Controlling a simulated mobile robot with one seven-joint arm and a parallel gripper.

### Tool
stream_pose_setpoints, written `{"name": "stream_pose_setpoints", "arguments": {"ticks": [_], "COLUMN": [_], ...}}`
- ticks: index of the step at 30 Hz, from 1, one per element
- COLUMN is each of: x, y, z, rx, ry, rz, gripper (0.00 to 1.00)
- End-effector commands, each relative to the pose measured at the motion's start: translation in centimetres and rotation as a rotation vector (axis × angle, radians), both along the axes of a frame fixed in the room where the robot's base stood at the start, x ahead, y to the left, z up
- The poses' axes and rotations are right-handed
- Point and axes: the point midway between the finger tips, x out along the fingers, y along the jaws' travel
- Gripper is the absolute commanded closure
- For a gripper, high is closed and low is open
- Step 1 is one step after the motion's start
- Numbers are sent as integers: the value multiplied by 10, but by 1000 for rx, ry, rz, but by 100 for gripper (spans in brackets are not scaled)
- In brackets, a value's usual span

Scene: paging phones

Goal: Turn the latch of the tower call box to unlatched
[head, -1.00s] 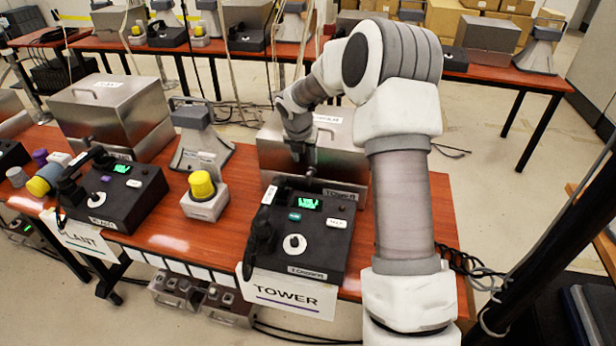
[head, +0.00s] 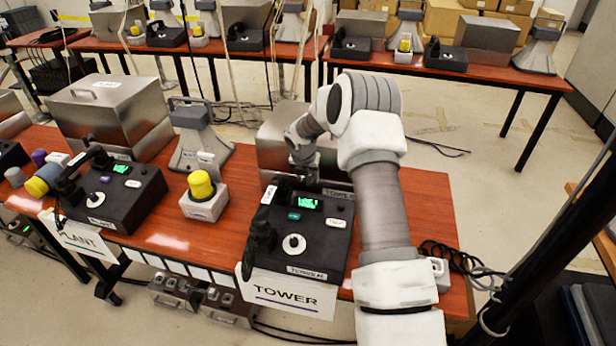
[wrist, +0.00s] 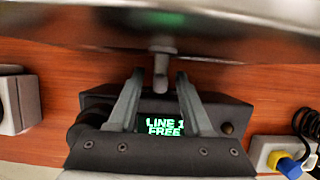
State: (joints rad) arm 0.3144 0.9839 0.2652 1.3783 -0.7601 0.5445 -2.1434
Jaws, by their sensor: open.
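The tower call box is the metal box (head: 275,147) behind the black desk phone, partly hidden by my arm in the head view. In the wrist view its metal face (wrist: 60,28) crosses the top. Its latch (wrist: 161,68) is a small grey piece sticking down from that face, pointing roughly straight down the picture. My gripper (wrist: 159,80) is open, with one finger on each side of the latch and a visible gap to each. In the head view my gripper (head: 305,172) is at the front of the box, small and hard to make out.
The black tower phone (head: 318,262) lies just below, its green screen (wrist: 165,127) reading "LINE 1 FREE". A box with a yellow button (head: 204,200) stands to the left. A white box (head: 439,272) with cables is at the right.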

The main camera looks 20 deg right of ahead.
Motion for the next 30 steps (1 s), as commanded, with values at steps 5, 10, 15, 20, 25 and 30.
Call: {"name": "stream_pose_setpoints", "arguments": {"ticks": [5, 10, 15, 20, 25, 30], "x": [0, 0, 0, 0, -1, -2], "y": [0, 0, 0, 0, 0, -3], "z": [0, 0, 0, 0, 1, 2], "rx": [0, 0, 0, 2, 26, 92], "ry": [0, 0, 0, -1, -16, -59], "rz": [0, 0, 0, 0, -1, -5], "gripper": [64, 95, 100, 100, 100, 100]}}
